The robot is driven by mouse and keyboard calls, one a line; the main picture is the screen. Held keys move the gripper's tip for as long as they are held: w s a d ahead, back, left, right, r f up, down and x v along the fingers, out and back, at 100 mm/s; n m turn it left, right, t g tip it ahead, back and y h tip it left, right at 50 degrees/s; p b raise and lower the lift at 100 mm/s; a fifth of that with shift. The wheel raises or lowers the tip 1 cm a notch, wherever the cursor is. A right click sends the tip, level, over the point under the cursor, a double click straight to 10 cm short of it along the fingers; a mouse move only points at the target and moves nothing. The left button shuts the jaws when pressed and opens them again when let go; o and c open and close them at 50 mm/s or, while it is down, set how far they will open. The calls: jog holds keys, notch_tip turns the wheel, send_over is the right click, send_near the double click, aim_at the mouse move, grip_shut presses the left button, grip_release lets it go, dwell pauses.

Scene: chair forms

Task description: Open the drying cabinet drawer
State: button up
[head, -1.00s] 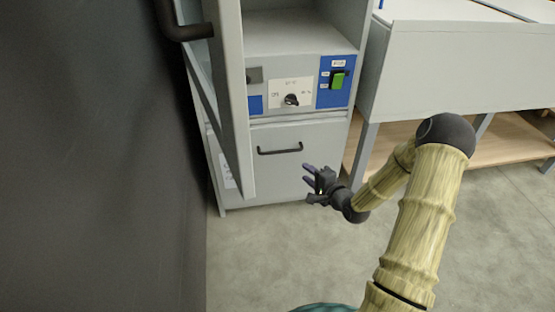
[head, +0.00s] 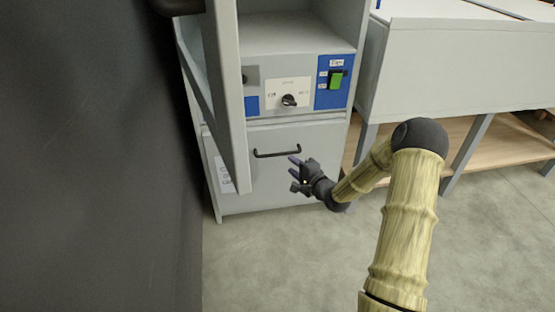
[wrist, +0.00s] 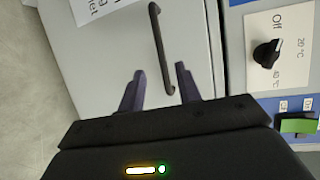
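The drying cabinet (head: 295,35) is grey, with its tall upper door (head: 226,100) standing open at the left. Its drawer (head: 270,180) is the lower grey front and looks shut. A black bar handle (head: 277,154) runs across the drawer's upper part; it also shows in the wrist view (wrist: 160,45). My gripper (head: 295,168) is just below and right of the handle in the head view. In the wrist view its two purple fingers (wrist: 160,86) are spread apart with nothing between them. The handle's near end lies just beyond and between the fingertips, seemingly without contact.
A control panel with a black knob (head: 289,100) and a green switch (head: 336,80) sits above the drawer. A grey bench (head: 455,70) with a wooden lower shelf stands at the right. A dark wall (head: 90,160) is close on the left. Floor in front is clear.

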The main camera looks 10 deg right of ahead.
aim_at(279, 155)
jog(key=b+x, duration=0.4)
jog(key=x, duration=0.6)
jog(key=shift+w+f, duration=0.1)
jog(key=shift+w, duration=0.05)
grip_shut()
